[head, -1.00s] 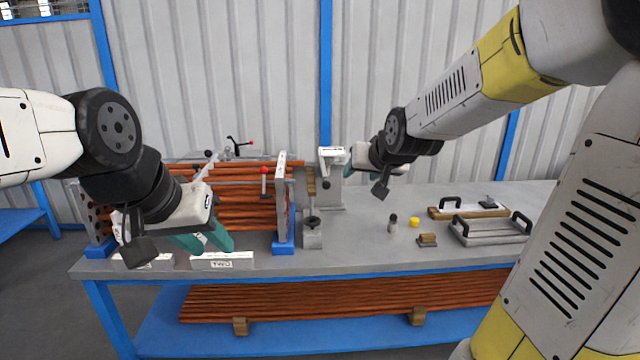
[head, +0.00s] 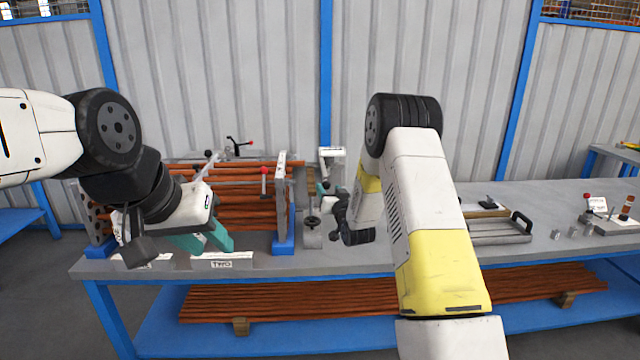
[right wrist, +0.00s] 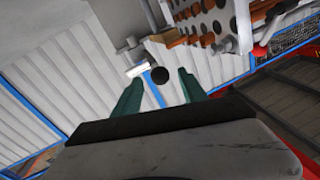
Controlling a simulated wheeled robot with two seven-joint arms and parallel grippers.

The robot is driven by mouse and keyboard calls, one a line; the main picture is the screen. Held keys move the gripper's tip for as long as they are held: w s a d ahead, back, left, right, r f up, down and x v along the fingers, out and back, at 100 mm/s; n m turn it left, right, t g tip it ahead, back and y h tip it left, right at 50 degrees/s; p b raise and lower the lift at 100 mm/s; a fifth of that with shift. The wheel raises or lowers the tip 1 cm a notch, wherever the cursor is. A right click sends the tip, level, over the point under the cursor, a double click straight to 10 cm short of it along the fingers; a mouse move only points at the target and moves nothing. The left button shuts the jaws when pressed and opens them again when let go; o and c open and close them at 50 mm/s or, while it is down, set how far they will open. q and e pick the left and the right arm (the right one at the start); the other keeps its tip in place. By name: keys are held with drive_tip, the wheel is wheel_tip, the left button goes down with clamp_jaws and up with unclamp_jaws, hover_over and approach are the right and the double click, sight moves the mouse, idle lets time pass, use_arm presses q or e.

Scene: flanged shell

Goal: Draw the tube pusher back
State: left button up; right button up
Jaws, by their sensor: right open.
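The grey post (head: 331,160) with a white label stands at the right end of the tube rack in the head view; I cannot tell for sure that it is the tube pusher. In the right wrist view a black ball knob (right wrist: 159,75) shows ahead of and between the fingertips of my right gripper (right wrist: 158,85), beside a white-labelled part (right wrist: 136,70). The right gripper is open and empty, apart from the knob. In the head view its teal fingers (head: 322,190) are near the post, partly hidden by my arm. My left gripper (head: 210,246) is open over the bench front.
Copper tubes (head: 240,212) lie in a rack between end plates (head: 281,200). A label plate (head: 222,261) stands at the front edge. A tray (head: 495,232) and small parts lie to the right. More tubes (head: 290,303) rest on the lower shelf.

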drive_tip(key=w+a, duration=0.1)
drive_tip(key=w, duration=0.5)
drive_tip(key=shift+w+a, duration=0.15)
drive_tip(key=shift+w, duration=0.15)
clamp_jaws()
drive_tip(key=shift+a, duration=0.1)
idle(1.0)
